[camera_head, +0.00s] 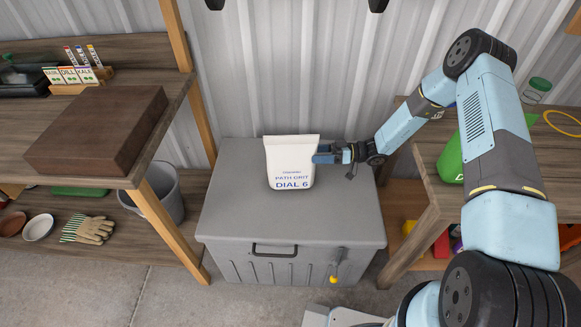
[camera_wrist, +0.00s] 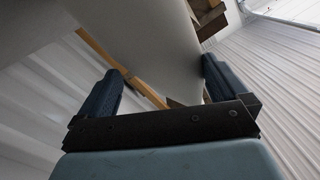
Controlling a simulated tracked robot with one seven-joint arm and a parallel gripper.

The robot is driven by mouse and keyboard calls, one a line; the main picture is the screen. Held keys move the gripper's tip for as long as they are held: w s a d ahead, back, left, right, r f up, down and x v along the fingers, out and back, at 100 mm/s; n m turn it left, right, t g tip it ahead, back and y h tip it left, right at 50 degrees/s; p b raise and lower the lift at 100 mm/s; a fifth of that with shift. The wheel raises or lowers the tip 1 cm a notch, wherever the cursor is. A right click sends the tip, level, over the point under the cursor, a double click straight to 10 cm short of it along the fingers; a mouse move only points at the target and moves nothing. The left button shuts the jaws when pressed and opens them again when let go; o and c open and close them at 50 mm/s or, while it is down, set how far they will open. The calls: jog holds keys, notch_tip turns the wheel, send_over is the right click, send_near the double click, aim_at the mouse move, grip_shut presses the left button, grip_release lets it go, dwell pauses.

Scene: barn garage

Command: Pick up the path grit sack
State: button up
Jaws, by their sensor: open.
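The path grit sack (camera_head: 291,163) is white with blue lettering that reads "PATH GRIT DIAL 6". It stands upright on the lid of a grey chest (camera_head: 235,215). My gripper (camera_head: 322,154) reaches in from the right, level with the sack's upper right side. In the wrist view, the two blue fingers of my gripper (camera_wrist: 160,85) are spread apart, and the pale sack (camera_wrist: 155,40) fills the space ahead and between them. I cannot tell whether the fingers touch the sack.
A wooden shelf unit (camera_head: 60,195) stands at the left with a brown box (camera_head: 100,130), seed packets (camera_head: 73,76) and gloves (camera_head: 88,229). A wooden bench (camera_head: 430,190) at the right holds a green bottle (camera_head: 450,160). The corrugated wall (camera_head: 290,70) is close behind the chest.

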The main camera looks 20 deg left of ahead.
jog(key=shift+x, duration=1.6)
jog(key=shift+c, duration=0.4)
jog(key=c, duration=1.5)
jog(key=shift+c, duration=0.4)
jog(key=shift+r, duration=0.1)
